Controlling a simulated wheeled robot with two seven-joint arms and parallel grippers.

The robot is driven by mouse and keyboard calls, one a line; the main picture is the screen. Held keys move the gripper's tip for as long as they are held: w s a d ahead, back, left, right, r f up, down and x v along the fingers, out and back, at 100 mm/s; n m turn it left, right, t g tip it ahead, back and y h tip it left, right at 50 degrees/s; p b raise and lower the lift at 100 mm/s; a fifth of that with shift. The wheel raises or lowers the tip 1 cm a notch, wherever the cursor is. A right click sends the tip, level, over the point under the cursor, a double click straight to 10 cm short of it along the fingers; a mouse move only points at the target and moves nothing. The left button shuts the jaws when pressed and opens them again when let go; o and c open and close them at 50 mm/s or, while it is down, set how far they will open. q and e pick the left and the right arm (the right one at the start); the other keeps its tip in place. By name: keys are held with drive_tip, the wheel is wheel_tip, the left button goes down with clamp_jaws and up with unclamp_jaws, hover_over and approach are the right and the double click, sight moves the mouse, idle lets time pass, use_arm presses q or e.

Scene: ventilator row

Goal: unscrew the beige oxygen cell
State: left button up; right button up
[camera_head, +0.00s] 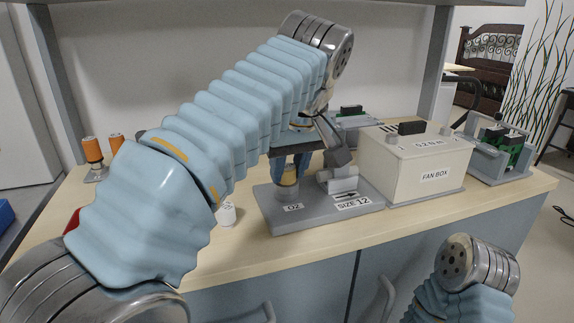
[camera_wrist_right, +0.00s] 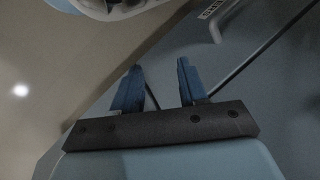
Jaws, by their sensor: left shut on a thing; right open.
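The beige oxygen cell (camera_head: 288,180) stands upright at the "O2" label on a grey base (camera_head: 323,213) on the counter. My left gripper (camera_head: 289,172) comes down from above, its blue fingers shut around the cell and hiding much of it. The cell's lower end meets the base. Whether its thread is engaged cannot be seen. My right gripper (camera_wrist_right: 154,90) is open and empty in the right wrist view, in front of the cabinet side. In the head view only part of my right arm shows, at lower right.
A beige fan box (camera_head: 428,172) stands right of the base, with a grey frame holding green boards (camera_head: 500,152) beyond it. Orange-topped cylinders (camera_head: 93,150) stand at left. A small white cup-like piece (camera_head: 227,214) is near the base. The front counter strip is clear.

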use_arm(q)
drive_tip(key=n+y, duration=0.1)
drive_tip(key=n, duration=0.1)
drive_tip(key=shift+f+n, duration=0.1)
drive_tip(key=shift+n, duration=0.3)
drive_tip(key=shift+g, duration=0.3)
drive_tip(key=o, duration=0.9)
drive_tip(key=shift+c, duration=0.2)
drive_tip(key=shift+w+r, duration=0.1)
drive_tip(key=shift+r, duration=0.25)
